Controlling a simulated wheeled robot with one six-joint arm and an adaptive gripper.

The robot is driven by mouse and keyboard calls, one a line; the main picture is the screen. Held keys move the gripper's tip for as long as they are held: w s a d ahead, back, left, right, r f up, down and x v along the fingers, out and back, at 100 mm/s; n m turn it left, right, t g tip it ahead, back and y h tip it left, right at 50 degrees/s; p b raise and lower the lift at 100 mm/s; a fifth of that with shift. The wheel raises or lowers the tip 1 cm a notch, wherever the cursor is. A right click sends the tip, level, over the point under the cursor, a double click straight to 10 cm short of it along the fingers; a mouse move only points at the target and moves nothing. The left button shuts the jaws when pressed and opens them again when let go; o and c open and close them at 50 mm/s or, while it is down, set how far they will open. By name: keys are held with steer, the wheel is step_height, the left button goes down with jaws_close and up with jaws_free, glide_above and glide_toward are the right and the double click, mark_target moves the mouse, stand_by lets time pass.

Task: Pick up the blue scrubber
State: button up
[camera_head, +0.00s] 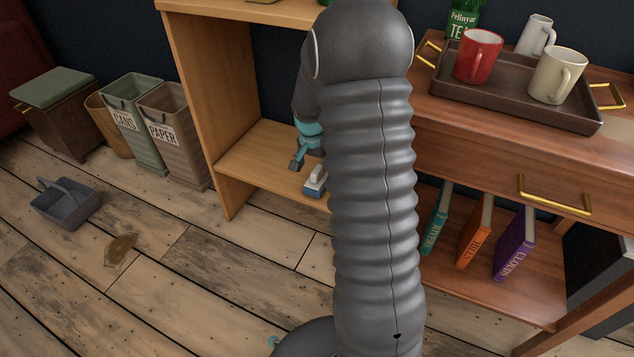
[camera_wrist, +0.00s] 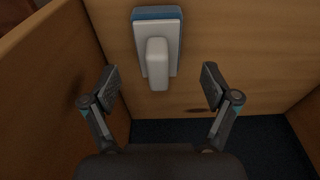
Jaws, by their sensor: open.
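The blue scrubber (camera_head: 314,184) has a white handle on top and a blue base. It rests on the lower board of the wooden shelf in the head view, partly beside my dark arm. In the wrist view the scrubber (camera_wrist: 158,45) lies ahead of my gripper, its pale handle toward me and a blue edge at the far end. My gripper (camera_wrist: 160,85) is open, with one finger on each side and the scrubber's handle between and slightly beyond the tips. In the head view my gripper (camera_head: 299,156) is just above and left of the scrubber, partly hidden by my arm.
The wooden shelf (camera_head: 196,95) has a side panel left of my gripper and a board above. Right of my arm, a cabinet holds several books and a tray (camera_head: 505,85) with mugs. Bins (camera_head: 165,130) and a grey dustpan (camera_head: 66,203) stand at left. Floor in front is mostly clear.

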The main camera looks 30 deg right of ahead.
mark_target(318, 179)
steer(key=shift+w+d+f+b, duration=0.15)
steer(key=shift+f+b, duration=0.1)
steer(key=shift+f, duration=1.05)
steer(key=shift+s+d+f+b, duration=0.15)
steer(key=shift+f+b, duration=0.1)
steer(key=shift+f, duration=1.05)
steer(key=shift+w, duration=0.1)
steer(key=c, duration=1.3)
